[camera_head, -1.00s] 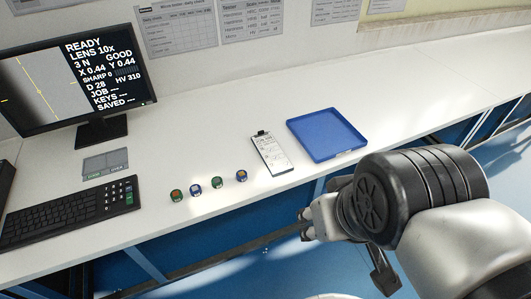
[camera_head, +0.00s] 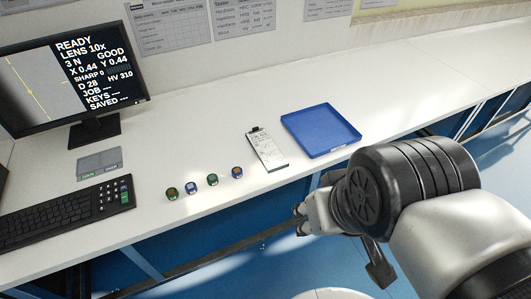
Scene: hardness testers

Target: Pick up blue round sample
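Several small round samples stand in a slanting row near the front edge of the white bench. One blue-sided sample (camera_head: 191,188) has a pale top and is second from the left. Another blue-sided sample (camera_head: 237,172) has an orange-brown top and is at the right end. A green sample with a reddish top (camera_head: 171,194) is at the left end, and another green sample (camera_head: 212,180) stands between the blue ones. My gripper (camera_head: 303,220) is off the bench's front edge, to the right of and below the row, apart from all samples. Its fingers are mostly hidden behind the wrist.
A clipboard (camera_head: 267,150) and a blue tray (camera_head: 321,131) lie right of the samples. A keyboard (camera_head: 66,217), a small grey pad (camera_head: 99,164) and a monitor (camera_head: 70,85) stand on the left. The bench (camera_head: 420,100) is clear at the right.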

